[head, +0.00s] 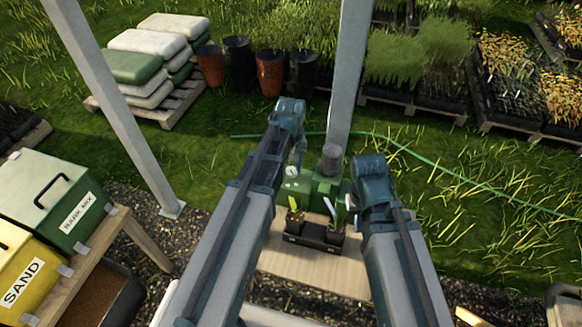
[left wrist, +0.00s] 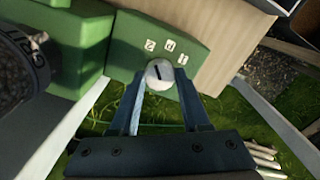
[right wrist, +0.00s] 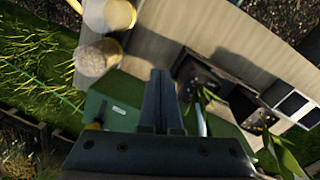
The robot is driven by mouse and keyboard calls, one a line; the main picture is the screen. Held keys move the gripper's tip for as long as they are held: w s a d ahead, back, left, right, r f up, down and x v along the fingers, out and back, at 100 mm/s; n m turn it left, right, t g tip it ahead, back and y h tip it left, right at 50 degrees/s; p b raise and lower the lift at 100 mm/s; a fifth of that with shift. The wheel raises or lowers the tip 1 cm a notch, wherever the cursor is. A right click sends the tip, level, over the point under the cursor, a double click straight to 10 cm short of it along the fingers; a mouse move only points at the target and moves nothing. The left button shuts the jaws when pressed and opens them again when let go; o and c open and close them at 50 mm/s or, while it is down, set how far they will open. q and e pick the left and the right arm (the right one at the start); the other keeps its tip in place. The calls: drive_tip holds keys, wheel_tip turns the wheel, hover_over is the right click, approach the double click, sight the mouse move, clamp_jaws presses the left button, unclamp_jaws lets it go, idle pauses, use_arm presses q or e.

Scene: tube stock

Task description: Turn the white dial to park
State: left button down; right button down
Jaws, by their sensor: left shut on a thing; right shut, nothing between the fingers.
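The white dial (left wrist: 160,73) sits on a green housing (left wrist: 185,38) and carries a dark pointer line. The marks look like a letter between two numerals, seen upside down. My left gripper (left wrist: 158,92) is shut on the dial, one fingertip on each side. In the head view my left gripper (head: 297,152) is at the left of the green machine (head: 322,186). My right gripper (right wrist: 162,82) is shut and empty above the machine's right side.
A black tray (head: 312,240) with small potted plants stands on the wooden bench (head: 320,273) in front of the machine. A grey post (head: 346,70) rises behind it. Labelled bins (head: 50,200) stand at left. A green hose (head: 440,165) crosses the grass.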

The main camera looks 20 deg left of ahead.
sight(291, 170)
use_arm(q)
drive_tip(key=m, duration=0.4)
drive_tip(key=shift+m, duration=1.9)
drive_tip(key=shift+c, duration=1.9)
unclamp_jaws()
wheel_tip(291, 170, up, 14)
drive_tip(key=p, duration=1.3)
drive_tip(key=shift+p, duration=0.4)
